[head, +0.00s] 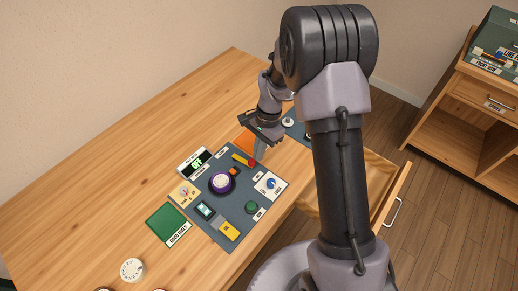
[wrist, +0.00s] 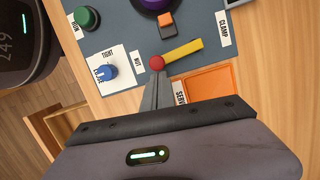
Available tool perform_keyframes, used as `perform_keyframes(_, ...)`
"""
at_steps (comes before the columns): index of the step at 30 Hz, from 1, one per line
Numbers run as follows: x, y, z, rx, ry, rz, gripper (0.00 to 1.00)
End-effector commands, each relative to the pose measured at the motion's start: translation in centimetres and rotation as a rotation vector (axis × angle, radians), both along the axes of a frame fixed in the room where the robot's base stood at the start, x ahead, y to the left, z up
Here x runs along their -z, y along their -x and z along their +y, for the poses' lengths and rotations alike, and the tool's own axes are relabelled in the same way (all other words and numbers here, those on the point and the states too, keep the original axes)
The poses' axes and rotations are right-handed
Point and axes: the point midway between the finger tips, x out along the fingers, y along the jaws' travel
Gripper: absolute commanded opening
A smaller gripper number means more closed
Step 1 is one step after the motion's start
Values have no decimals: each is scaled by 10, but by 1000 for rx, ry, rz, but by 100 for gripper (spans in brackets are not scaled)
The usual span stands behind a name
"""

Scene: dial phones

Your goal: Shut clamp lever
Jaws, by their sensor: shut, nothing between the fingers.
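The clamp lever is a yellow bar (wrist: 184,50) with a red ball knob (wrist: 157,62) at one end, on a dark grey panel beside a CLAMP label (wrist: 224,29). In the head view, the yellow bar (head: 240,159) lies near the panel's far edge, with its red knob (head: 252,163) toward the right. My gripper (wrist: 157,76) is shut and empty, its fingertips right at the red knob. In the head view, my gripper (head: 257,158) comes down from above beside the knob. Whether it touches the knob I cannot tell.
An orange square (wrist: 210,84) lies close beside the lever. The panel also carries a purple dial (head: 221,182), a blue knob (head: 271,183) on a white plate and a green button (head: 251,207). A drawer (head: 350,195) stands open at the right.

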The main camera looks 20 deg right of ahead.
Motion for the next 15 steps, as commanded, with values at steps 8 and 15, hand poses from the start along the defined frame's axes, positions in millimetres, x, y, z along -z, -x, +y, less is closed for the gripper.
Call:
perform_keyframes(8,1,17,11,245,0,0,0)
perform_keyframes(15,0,24,18,391,0,0,0)
